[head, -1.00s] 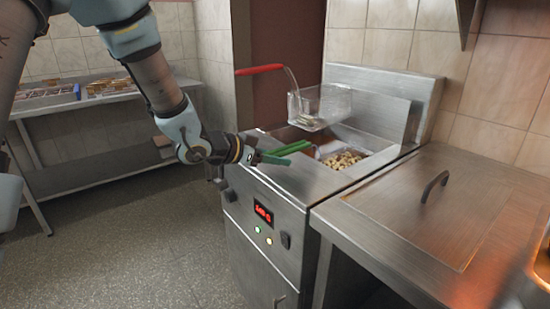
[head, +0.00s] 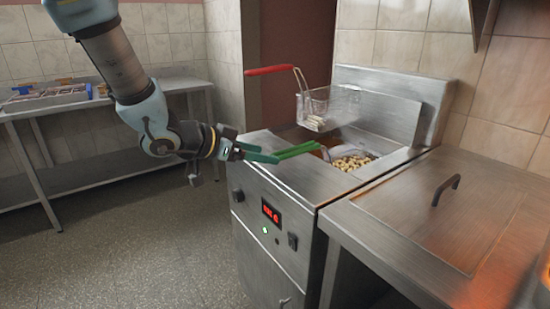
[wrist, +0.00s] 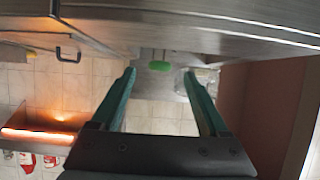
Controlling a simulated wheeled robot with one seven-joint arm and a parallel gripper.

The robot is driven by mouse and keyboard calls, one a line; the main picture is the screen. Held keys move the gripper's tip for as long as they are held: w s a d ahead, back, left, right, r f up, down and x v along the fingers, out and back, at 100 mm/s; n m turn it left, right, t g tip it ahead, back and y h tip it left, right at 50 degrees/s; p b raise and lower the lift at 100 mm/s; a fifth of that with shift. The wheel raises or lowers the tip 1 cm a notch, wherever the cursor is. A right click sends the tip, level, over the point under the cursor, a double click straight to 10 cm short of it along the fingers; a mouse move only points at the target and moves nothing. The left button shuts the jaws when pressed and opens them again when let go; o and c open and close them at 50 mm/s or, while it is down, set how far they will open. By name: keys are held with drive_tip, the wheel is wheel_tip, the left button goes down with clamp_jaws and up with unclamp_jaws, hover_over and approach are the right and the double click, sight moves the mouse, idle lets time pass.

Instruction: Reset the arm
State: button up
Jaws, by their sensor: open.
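My gripper (head: 298,152) has two green fingers, spread apart with nothing between them. In the head view it hangs beside the left front edge of the steel fryer (head: 252,205), its fingers pointing right across the fryer top. The wrist view also shows the open gripper (wrist: 160,74), with a small green spot beyond the fingertips that I cannot identify. My arm reaches in from the upper left.
A wire basket (head: 345,100) with a red handle (head: 268,70) stands raised over the fryer. Pale food pieces (head: 352,162) lie in the well. A steel counter (head: 400,240) with a handled lid is at right. A side table (head: 110,97) holds trays. Floor at left is clear.

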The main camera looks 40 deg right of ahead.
drive_tip(key=shift+v, duration=1.5)
drive_tip(key=w+a+f+n+t+y+p, duration=0.1)
drive_tip(key=w+a+n+t+y, duration=0.25)
drive_tip(key=w+a, duration=0.45)
drive_tip(key=w+a+f+n+t+y, duration=0.2)
drive_tip(key=w+a+n+t+y, duration=0.25)
drive_tip(key=a, duration=0.65)
drive_tip(key=a+f+n+g+y, duration=0.1)
drive_tip(key=a+n+g+y, duration=0.2)
drive_tip(key=a, duration=0.8)
drive_tip(key=s+a+f+n+g+y, duration=0.1)
drive_tip(key=s+a+n+g, duration=0.1)
drive_tip(key=s+a+n, duration=0.4)
drive_tip(key=s+a+p, duration=0.1)
drive_tip(key=s+a, duration=0.2)
drive_tip(key=shift+a+f+g+y, duration=0.2)
drive_tip(key=shift+f+g+y, duration=0.1)
drive_tip(key=shift+g, duration=0.1)
